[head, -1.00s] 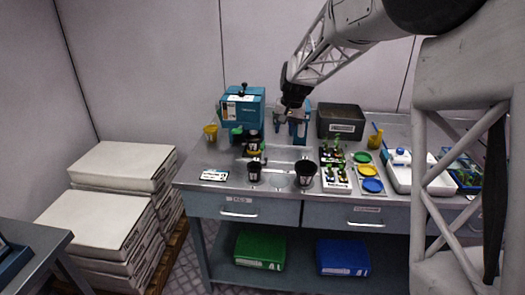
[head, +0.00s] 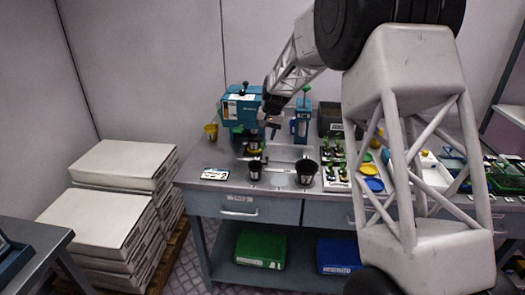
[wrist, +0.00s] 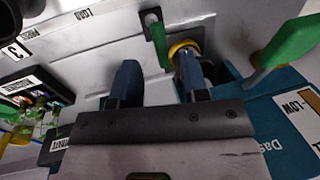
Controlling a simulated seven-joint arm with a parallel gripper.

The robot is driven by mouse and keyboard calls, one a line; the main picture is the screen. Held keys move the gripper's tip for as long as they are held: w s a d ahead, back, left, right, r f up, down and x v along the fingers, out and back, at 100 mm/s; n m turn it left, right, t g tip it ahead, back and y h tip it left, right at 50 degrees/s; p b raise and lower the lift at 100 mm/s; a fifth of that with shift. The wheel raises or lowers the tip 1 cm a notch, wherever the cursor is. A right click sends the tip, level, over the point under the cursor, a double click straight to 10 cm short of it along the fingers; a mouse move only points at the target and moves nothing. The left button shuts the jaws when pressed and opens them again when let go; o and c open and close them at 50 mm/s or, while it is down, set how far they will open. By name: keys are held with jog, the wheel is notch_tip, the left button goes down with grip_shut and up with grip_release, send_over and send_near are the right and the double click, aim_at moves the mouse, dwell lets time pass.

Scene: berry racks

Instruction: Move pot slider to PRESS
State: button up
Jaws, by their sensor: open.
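My gripper (head: 272,127) hangs beside the machine's right front, open and empty. In the wrist view its two blue fingers (wrist: 158,75) point at the steel surface. A green upright handle (wrist: 157,40), perhaps the pot slider's, stands just beyond and between the fingertips, apart from them. A yellow ring (wrist: 185,48) lies beside it. The slider's body cannot be made out clearly.
A green lever (wrist: 290,45) juts in at the right of the wrist view. A blue stand (head: 301,122) is right of my gripper. Black pots (head: 306,172) and seedling trays (head: 335,172) occupy the bench front and middle. A yellow cup (head: 211,131) stands left.

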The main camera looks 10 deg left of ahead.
aim_at(263, 144)
jog(key=shift+f, duration=0.2)
jog(key=shift+a+f, duration=0.25)
jog(key=shift+f, duration=0.95)
jog(key=shift+a+f, duration=0.25)
jog(key=shift+f, duration=1)
jog(key=shift+a+f, duration=0.25)
jog(key=shift+f, duration=0.95)
jog(key=shift+c, duration=0.3)
grip_shut()
